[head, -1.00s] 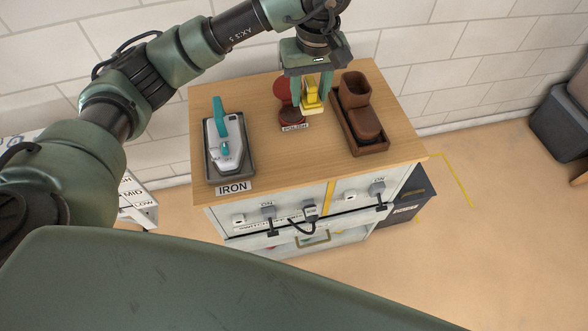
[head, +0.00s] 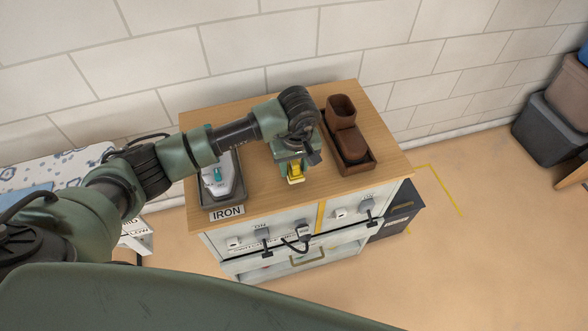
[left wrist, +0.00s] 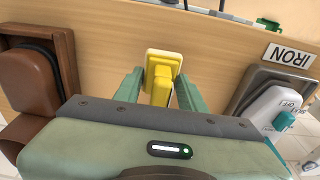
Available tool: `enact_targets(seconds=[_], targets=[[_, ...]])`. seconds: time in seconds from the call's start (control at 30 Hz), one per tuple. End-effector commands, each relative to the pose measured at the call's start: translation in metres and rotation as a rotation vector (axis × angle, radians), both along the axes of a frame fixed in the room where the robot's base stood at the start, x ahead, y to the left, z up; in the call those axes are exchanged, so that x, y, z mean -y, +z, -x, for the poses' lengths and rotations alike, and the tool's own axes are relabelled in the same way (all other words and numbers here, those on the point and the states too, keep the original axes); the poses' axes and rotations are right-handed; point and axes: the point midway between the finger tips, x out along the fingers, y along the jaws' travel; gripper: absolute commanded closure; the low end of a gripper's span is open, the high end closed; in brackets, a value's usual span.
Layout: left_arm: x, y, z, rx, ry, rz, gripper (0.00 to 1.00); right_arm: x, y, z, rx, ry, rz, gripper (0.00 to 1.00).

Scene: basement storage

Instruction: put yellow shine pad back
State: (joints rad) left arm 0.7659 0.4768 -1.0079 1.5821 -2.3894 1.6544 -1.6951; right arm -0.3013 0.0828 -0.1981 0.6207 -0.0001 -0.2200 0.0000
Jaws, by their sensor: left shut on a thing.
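The yellow shine pad (head: 295,172) is a small yellow block with a paler base. My left gripper (head: 291,164) is shut on it above the front part of the wooden cabinet top (head: 268,190). The left wrist view shows the pad (left wrist: 164,61) between the two green fingers, its pale face towards the cabinet's front edge. Whether it touches the wood I cannot tell. The red polish tin and its label are hidden in the head view, behind my arm and gripper. My right gripper is not in view.
The iron (head: 217,178) sits on a grey tray at the left, with its IRON label (head: 227,212) in front. Brown boots (head: 349,143) stand in a brown tray at the right. Switches and plugs (head: 302,232) line the cabinet front. A wall stands close behind.

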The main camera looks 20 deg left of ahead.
Motion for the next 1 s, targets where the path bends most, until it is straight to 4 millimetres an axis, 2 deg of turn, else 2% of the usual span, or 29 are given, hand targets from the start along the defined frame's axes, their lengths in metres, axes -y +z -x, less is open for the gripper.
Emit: enact_targets(seconds=[0.1,0.17,0.53,0.57,0.63,1.0], targets=[[0.001,-0.019,0.001,-0.004,0.002,0.001,0.92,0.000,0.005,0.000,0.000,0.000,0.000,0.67],[0.001,-0.025,0.001,-0.003,0.001,0.001,0.92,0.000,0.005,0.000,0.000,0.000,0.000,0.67],[0.000,-0.030,0.000,0.000,0.000,0.000,0.92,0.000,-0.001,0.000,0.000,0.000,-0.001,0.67],[0.000,-0.030,0.000,-0.001,0.000,0.001,0.57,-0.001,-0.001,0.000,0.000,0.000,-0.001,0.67],[0.000,-0.029,0.000,-0.001,0.000,0.001,0.38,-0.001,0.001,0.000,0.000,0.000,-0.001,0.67],[0.000,-0.026,0.000,-0.001,0.000,0.001,0.38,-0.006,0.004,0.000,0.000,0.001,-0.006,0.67]])
